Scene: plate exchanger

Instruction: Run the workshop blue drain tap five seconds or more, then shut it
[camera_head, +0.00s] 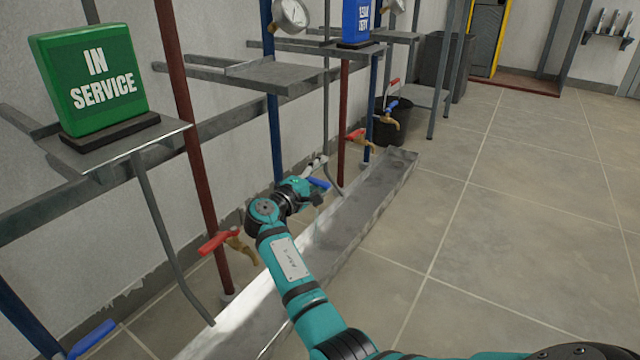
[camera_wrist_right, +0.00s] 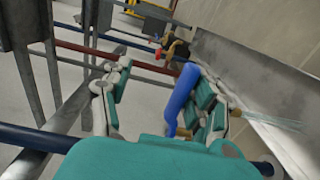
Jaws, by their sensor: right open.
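The blue drain tap has a blue lever (camera_head: 319,183) and sits low on a blue pipe (camera_head: 275,130). In the right wrist view its blue lever (camera_wrist_right: 179,100) lies between my fingers, close to the right-hand one. Its brass spout (camera_wrist_right: 236,112) shows beyond that finger. A thin clear stream (camera_wrist_right: 275,120) leaves the spout towards the drain channel (camera_head: 385,180), so water appears to be running. My right gripper (camera_wrist_right: 158,75) is open around the lever, and it also shows in the head view (camera_head: 314,176). My left gripper is out of view.
A red-handled tap (camera_head: 218,242) is nearer on the left, and another blue lever (camera_head: 92,340) is at the bottom left. Farther along is another red-handled tap (camera_head: 355,137). A green IN SERVICE sign (camera_head: 92,75) stands on a shelf. The floor at right is clear.

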